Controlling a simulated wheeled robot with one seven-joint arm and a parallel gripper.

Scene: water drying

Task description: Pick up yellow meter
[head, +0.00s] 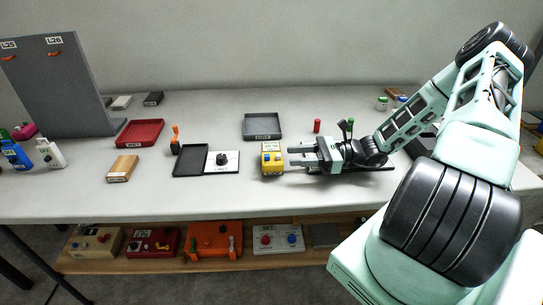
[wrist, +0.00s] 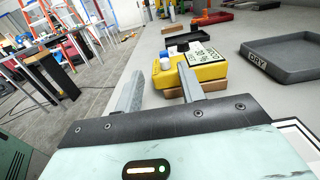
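A white panel with a black knob (head: 222,159) and a black tray (head: 189,160) lie left of the meter. A grey DRY tray (head: 263,126) is behind it. A red tray (head: 139,133), a wooden block (head: 122,168) and a red cylinder (head: 317,126) also stand on the table.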

